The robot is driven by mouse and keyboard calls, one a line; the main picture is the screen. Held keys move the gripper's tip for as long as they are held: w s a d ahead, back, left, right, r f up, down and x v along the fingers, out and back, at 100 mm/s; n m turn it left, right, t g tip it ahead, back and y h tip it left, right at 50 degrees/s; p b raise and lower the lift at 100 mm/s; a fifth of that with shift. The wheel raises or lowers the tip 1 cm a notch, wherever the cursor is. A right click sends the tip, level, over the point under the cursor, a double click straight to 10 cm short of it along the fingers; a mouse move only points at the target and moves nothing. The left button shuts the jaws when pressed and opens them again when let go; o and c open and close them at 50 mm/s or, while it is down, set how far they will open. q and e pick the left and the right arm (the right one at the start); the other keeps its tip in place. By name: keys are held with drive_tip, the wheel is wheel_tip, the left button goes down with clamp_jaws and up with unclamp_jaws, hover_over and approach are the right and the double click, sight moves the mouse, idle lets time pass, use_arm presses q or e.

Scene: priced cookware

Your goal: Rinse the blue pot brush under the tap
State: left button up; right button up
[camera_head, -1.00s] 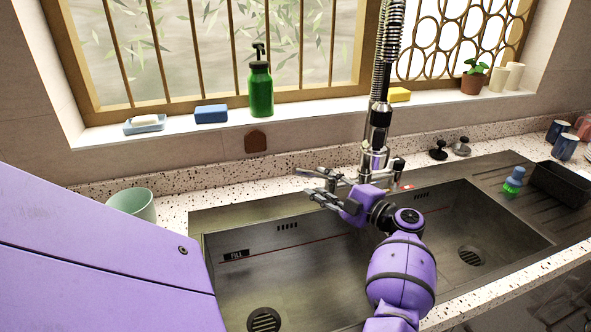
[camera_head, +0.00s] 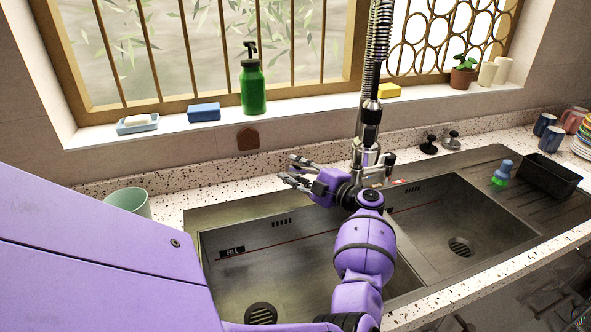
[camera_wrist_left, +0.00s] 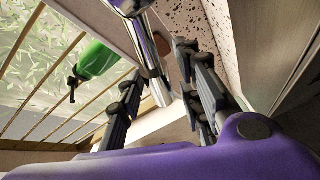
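The blue pot brush (camera_head: 502,173) stands on the drainboard right of the sink, blue knob up and green bristles down. The tap (camera_head: 370,115) rises behind the sink divider, with a spring hose and a chrome base. My left gripper (camera_head: 293,170) is open and empty, over the back edge of the left basin, just left of the tap base and far left of the brush. In the left wrist view my open fingers (camera_wrist_left: 160,105) are apart, with a chrome tap part (camera_wrist_left: 152,62) beyond them. My right gripper is not in view.
The left basin (camera_head: 300,245) and right basin (camera_head: 440,215) look empty. A black tray (camera_head: 550,177) stands right of the brush. A pale green cup (camera_head: 130,203) is on the left counter. A green bottle (camera_head: 252,88) and sponges line the sill.

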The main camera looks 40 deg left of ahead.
use_arm(q)
clamp_jaws()
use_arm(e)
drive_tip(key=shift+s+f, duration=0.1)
use_arm(q)
drive_tip(key=g+b, duration=0.1)
drive_tip(key=d+n+g+b, duration=0.1)
drive_tip(key=n+g+b, duration=0.1)
drive_tip(key=shift+s+d+f+g, duration=0.3)
drive_tip(key=shift+d+f, duration=0.1)
drive_tip(key=shift+s+d+r+n+g+h+b, duration=0.15)
drive_tip(key=shift+d+r+n+g+h+b, duration=0.25)
drive_tip(key=shift+n+g+b, duration=0.35)
drive_tip(key=shift+o, duration=1.6)
unclamp_jaws()
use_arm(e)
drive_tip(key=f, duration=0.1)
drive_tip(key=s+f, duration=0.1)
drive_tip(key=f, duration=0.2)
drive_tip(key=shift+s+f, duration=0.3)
